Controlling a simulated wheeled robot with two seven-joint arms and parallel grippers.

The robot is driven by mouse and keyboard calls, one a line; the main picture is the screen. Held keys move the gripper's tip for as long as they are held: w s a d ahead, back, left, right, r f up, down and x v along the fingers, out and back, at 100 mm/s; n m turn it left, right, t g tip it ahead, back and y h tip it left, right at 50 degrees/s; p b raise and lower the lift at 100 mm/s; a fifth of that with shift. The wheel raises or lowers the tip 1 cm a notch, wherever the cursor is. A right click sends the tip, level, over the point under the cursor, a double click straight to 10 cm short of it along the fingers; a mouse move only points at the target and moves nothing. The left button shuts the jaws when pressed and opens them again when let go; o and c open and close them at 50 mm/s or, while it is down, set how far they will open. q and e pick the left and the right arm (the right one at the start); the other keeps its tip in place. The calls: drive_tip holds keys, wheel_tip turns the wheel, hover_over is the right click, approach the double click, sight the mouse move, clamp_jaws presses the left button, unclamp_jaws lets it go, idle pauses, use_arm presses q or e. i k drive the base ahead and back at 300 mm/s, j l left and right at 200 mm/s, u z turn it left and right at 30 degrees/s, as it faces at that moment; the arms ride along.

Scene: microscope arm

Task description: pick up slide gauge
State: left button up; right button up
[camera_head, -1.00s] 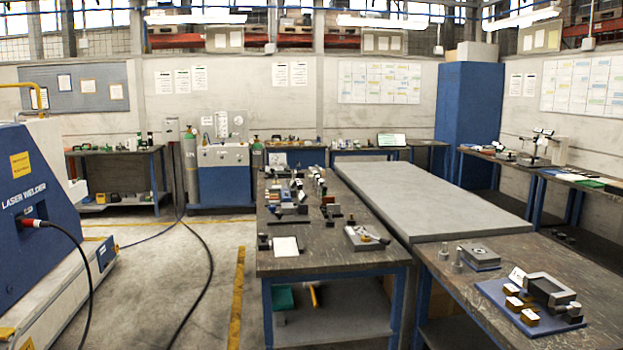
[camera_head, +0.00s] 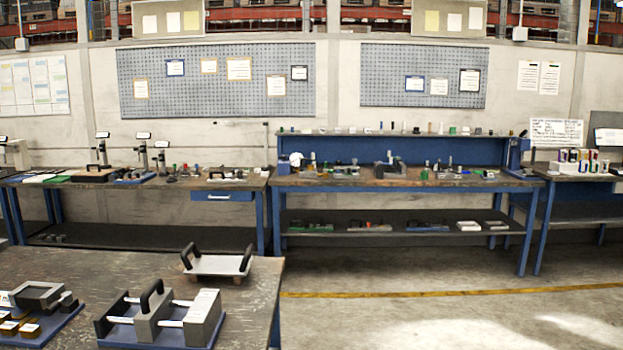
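I cannot tell for sure which object is the slide gauge. On the near bench at lower left, a fixture of grey blocks (camera_head: 203,318) joined by pale rods sits on a blue plate with black handles. Behind it lies a flat pale plate (camera_head: 217,265) with two black handles. On the back left bench stand several upright instruments with small displays, one of them a stand (camera_head: 142,152). Small items there are too small to identify. Neither of my grippers is in view.
The near bench (camera_head: 255,300) fills the lower left. A boxy grey device (camera_head: 38,295) stands at its left. A blue workbench with a shelf (camera_head: 400,222) stands at the back centre. A right bench (camera_head: 570,205) holds colourful small items. The floor at lower right is clear.

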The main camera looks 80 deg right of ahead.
sight(226, 178)
drive_tip(key=z, duration=2.35)
drive_tip(key=i+l+z, duration=0.3)
drive_tip(key=l+z, duration=0.15)
drive_tip(key=i+l+z, duration=0.65)
drive_tip(key=z, duration=0.2)
drive_tip(key=i+l+u, duration=0.15)
drive_tip(key=i, duration=0.45)
drive_tip(key=i+l+u, duration=0.15)
drive_tip(key=i, duration=0.4)
drive_tip(key=i+j+u, duration=0.25)
drive_tip(key=i, duration=0.85)
drive_tip(key=i+u, duration=0.3)
drive_tip(key=i, duration=0.85)
drive_tip(key=i+u, duration=0.35)
drive_tip(key=i, duration=0.15)
drive_tip(key=i+u, duration=0.4)
drive_tip(key=i+l+u, duration=0.35)
drive_tip(key=i, duration=0.15)
drive_tip(key=i+l+u, duration=0.25)
drive_tip(key=i+u, duration=0.15)
drive_tip(key=i+j+u, duration=0.25)
drive_tip(key=i+u, duration=0.15)
drive_tip(key=i+j+u, duration=0.1)
drive_tip(key=i+u, duration=0.65)
drive_tip(key=i+l+u, duration=0.2)
drive_tip(key=i+u, duration=0.2)
drive_tip(key=i, duration=0.05)
